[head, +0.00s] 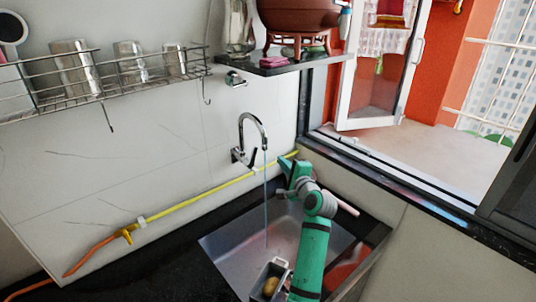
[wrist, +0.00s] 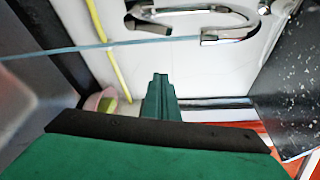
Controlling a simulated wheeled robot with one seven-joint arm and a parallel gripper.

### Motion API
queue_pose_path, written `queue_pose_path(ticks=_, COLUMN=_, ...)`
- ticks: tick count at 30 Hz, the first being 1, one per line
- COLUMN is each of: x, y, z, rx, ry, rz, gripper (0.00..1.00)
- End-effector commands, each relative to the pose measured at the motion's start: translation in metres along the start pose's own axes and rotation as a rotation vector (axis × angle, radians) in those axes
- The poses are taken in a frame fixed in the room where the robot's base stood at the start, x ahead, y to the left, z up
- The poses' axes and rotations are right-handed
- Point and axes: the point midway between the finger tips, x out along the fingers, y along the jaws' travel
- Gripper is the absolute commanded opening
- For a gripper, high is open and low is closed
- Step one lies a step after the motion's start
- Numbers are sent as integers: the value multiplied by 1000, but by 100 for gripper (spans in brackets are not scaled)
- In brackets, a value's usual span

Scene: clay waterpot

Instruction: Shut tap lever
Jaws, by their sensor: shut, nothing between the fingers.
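The chrome tap (head: 252,118) stands out from the white wall over the sink, with a curved spout. A thin blue stream of water (head: 265,200) runs from it into the sink. My gripper (head: 284,163) is to the right of the tap and apart from the spout. In the wrist view the gripper (wrist: 160,92) is shut and empty. The tap (wrist: 195,14) and the water stream (wrist: 100,48) lie beyond its fingertips there.
A yellow pipe (head: 195,198) runs along the wall. A dark shelf (head: 275,66) with a clay pot (head: 300,14) hangs above. A wire rack (head: 110,88) is at upper left, and a window ledge (head: 400,180) at right.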

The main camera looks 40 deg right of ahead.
Motion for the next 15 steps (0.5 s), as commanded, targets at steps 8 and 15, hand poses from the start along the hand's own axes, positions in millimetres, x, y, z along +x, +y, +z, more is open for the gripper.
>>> queue_pose_path(ticks=8, x=44, y=1, z=10, rx=-5, ry=-7, rz=3, gripper=0)
queue_pose_path(ticks=15, x=78, y=4, z=10, rx=-3, ry=-8, rz=4, gripper=0)
